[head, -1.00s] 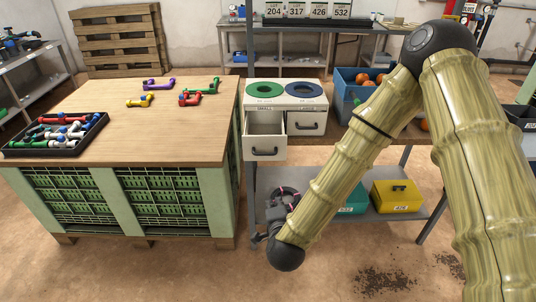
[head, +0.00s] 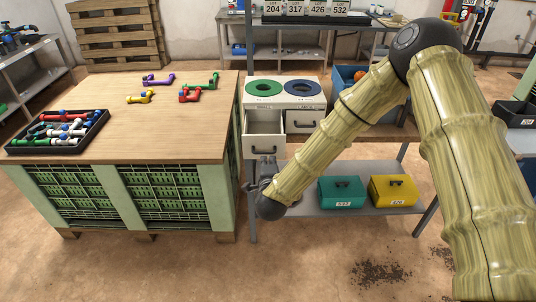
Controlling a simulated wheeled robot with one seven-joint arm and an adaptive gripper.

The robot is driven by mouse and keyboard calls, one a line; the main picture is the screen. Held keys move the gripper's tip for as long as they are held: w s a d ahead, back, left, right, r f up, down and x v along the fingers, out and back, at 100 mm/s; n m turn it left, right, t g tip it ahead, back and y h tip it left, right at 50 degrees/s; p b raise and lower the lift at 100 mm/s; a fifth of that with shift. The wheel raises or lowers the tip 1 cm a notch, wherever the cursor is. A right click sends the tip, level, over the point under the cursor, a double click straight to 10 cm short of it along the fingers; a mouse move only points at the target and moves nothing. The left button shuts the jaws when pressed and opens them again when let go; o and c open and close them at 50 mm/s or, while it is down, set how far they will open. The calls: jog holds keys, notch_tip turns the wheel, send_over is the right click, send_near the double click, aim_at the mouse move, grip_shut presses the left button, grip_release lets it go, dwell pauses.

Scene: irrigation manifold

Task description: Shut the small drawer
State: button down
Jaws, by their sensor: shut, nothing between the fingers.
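A white cabinet (head: 284,102) stands on the bench, with a green ring (head: 264,88) and a blue ring (head: 303,88) on top and two drawers in front. The left drawer (head: 262,141) is pulled out, its open inside showing. The right drawer (head: 301,126) looks shut and is partly behind my arm. The labels above the drawers are too small to read surely. My gripper (head: 267,162) is shut and empty, at the lower part of the left drawer's front, by its dark handle. It hides the drawer's lower edge; I cannot tell whether it touches.
A wooden-topped worktable (head: 150,115) stands close on the left, with coloured pipe pieces and a black tray (head: 90,141). Teal (head: 341,193) and yellow (head: 393,191) boxes sit on the lower shelf.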

aim_at(268, 153)
jog(key=p+x, duration=0.1)
jog(key=x, duration=0.2)
jog(key=shift+w, duration=0.25)
jog(key=shift+w+f, duration=0.1)
